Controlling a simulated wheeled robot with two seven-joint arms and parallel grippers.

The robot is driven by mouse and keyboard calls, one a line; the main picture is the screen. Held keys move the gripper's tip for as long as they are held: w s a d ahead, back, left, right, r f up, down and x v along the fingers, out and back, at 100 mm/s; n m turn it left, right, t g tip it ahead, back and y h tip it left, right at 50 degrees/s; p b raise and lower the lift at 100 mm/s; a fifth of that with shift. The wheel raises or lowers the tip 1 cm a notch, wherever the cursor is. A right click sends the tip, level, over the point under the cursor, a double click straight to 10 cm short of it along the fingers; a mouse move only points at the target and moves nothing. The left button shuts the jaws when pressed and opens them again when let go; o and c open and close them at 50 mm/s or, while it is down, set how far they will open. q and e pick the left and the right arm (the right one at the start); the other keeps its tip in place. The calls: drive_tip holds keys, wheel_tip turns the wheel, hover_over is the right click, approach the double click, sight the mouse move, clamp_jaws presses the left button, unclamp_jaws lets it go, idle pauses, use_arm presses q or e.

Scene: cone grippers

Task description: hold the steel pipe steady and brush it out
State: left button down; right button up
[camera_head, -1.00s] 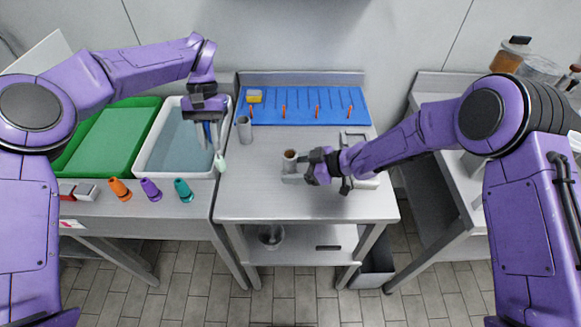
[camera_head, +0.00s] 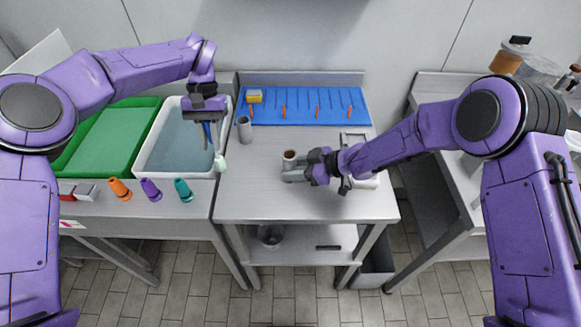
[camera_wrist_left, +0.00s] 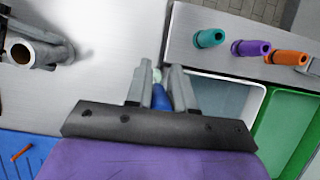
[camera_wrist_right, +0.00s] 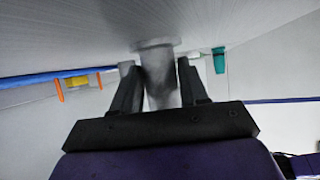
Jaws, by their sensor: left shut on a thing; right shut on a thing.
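The steel pipe (camera_head: 290,156) stands upright on the middle table, its open top brown inside. My right gripper (camera_head: 308,168) is shut on it from the right. In the right wrist view the pipe (camera_wrist_right: 160,80) is between the two fingers, with a wider flange at the table end. My left gripper (camera_head: 208,120) is shut on a brush with a blue handle (camera_head: 207,132) and a pale green-white tip (camera_head: 219,163). It holds the brush above the right rim of the water tub, left of the pipe and apart from it. The left wrist view shows the blue handle (camera_wrist_left: 160,97) between the fingers.
A grey cylinder (camera_head: 244,130) stands behind and left of the pipe. A blue mat (camera_head: 335,112) with orange pegs lies at the back. The white water tub (camera_head: 147,172), green tray (camera_head: 105,145) and orange, purple and teal cones (camera_head: 184,190) are at left. The table's front is clear.

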idle(0.8)
use_arm(q)
drive_tip(key=d+r+n+t+h, duration=0.2)
drive_tip(key=d+r+n, duration=0.5)
drive_tip(key=d+n, duration=0.25)
drive_tip(key=d+r+n+t+h, duration=0.3)
drive_tip(key=d+r+n, duration=0.3)
drive_tip(key=d+n, duration=0.4)
wheel_tip(320, 180, down, 7)
drive_tip(key=d+m, duration=0.1)
idle(0.7)
drive_tip(key=shift+w+d+r+m, duration=0.1)
drive_tip(key=shift+m, duration=0.15)
